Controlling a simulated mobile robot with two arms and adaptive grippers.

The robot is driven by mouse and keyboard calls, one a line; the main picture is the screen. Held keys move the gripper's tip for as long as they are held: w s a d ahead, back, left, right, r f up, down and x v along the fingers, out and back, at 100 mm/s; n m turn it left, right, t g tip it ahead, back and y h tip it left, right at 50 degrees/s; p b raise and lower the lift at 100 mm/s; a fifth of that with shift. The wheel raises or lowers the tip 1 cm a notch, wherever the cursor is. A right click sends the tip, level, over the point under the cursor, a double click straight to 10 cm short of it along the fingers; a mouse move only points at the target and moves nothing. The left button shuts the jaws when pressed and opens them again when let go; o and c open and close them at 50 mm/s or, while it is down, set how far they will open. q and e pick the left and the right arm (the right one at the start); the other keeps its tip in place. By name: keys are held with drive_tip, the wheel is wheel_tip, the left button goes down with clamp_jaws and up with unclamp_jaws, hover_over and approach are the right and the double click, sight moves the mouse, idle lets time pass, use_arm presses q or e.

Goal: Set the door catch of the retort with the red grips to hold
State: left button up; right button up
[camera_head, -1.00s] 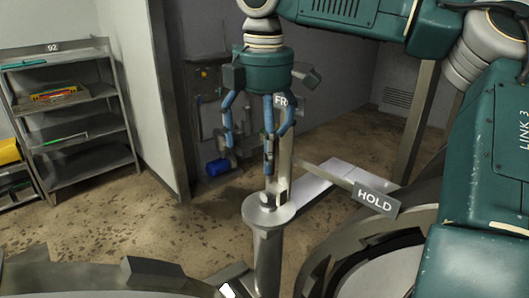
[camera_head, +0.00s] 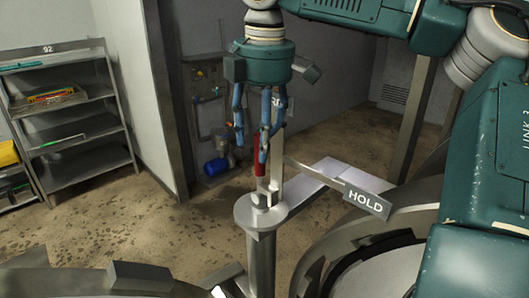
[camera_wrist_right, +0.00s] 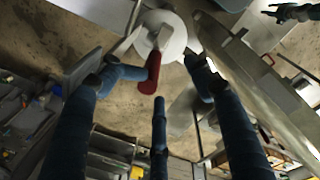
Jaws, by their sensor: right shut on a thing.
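The door catch is a lever with a red grip (camera_head: 259,163), standing up from the round top of a metal post (camera_head: 262,210) in the head view. My right gripper (camera_head: 260,145) comes from above, its blue fingers drawn in and shut on the red grip. The right wrist view shows the red grip (camera_wrist_right: 151,72) among the fingers, beside the left one, over the round post top (camera_wrist_right: 160,36). A HOLD plate (camera_head: 367,198) sits on an arm to the right of the post. Another plate, showing only part of its lettering (camera_head: 281,103), is partly hidden behind the fingers.
A grey shelf rack marked 92 (camera_head: 80,88) stands at the left. A retort's round metal rim (camera_head: 345,245) lies right of the post, and another curved metal edge (camera_head: 60,282) runs along the bottom left.

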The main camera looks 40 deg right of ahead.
sight(260, 166)
drive_tip(key=o, duration=0.9)
drive_tip(key=shift+g, duration=0.6)
drive_tip(key=f, duration=0.1)
drive_tip(key=a+f, duration=0.1)
drive_tip(key=s+f, duration=0.1)
drive_tip(key=f, duration=0.1)
drive_tip(key=shift+a, duration=0.4)
drive_tip(key=shift+c, duration=0.2)
drive_tip(key=shift+o, duration=0.7)
drive_tip(key=shift+w+a, duration=0.2)
drive_tip(key=shift+w, duration=0.05)
drive_tip(key=shift+d, duration=0.1)
drive_tip(key=shift+w+d+f, duration=0.1)
drive_tip(key=shift+d, duration=0.5)
drive_tip(key=shift+w+d+f, duration=0.1)
drive_tip(key=shift+d, duration=0.5)
drive_tip(key=c, duration=1.2)
use_arm(q)
drive_tip(key=shift+w+f, duration=0.1)
drive_tip(key=shift+w, duration=0.05)
use_arm(e)
drive_tip(key=shift+o, duration=0.2)
drive_tip(key=shift+w+d+r, duration=0.1)
drive_tip(key=shift+d+r, duration=0.05)
drive_tip(key=shift+r, duration=0.1)
